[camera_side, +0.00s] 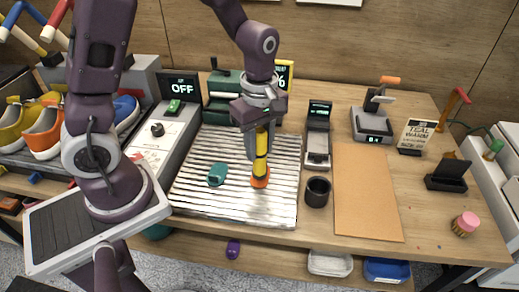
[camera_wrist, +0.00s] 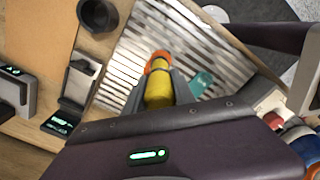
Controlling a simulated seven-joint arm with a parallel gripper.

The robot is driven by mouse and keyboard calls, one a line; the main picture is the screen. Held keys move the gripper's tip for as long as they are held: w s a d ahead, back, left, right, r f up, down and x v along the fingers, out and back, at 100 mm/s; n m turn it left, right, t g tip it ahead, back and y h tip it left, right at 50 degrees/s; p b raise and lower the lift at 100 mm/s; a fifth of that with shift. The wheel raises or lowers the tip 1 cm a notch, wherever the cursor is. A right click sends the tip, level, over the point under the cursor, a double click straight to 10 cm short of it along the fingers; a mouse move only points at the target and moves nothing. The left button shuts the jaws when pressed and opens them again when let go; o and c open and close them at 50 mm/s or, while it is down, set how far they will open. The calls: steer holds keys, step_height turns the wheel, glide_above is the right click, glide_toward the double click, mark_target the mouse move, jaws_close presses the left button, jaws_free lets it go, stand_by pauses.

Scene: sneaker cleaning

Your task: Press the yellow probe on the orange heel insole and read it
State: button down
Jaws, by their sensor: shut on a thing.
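My gripper (camera_side: 257,135) is shut on the yellow probe (camera_side: 261,145) and holds it upright over the ridged metal tray. The probe's lower end meets the orange heel insole (camera_side: 260,182) on the tray; whether it presses or only hovers just above, I cannot tell. In the wrist view the yellow probe (camera_wrist: 158,94) sits between the fingers, with the orange insole (camera_wrist: 158,60) showing past its tip. A teal insole (camera_side: 217,174) lies on the tray left of the orange one; it also shows in the wrist view (camera_wrist: 201,82).
The ridged tray (camera_side: 190,200) lies near the table's front edge. A dark cup (camera_side: 317,191) and a device with a green-lit screen (camera_side: 318,130) stand right of it. A long box with an "OFF" display (camera_side: 181,86) stands left. The brown mat (camera_side: 365,190) is clear.

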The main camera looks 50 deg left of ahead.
mark_target(263, 131)
steer(key=shift+r, duration=2.65)
steer(key=shift+d, duration=0.1)
steer(key=shift+w+d+r, duration=0.15)
steer(key=shift+w+r, duration=0.1)
steer(key=shift+r, duration=0.1)
steer(key=w+d+r, duration=0.4)
steer(key=d+r, duration=0.1)
steer(key=w+d+f, duration=0.4)
steer(key=d+f, duration=0.2)
steer(key=f, duration=0.1)
steer(key=shift+w, duration=0.3)
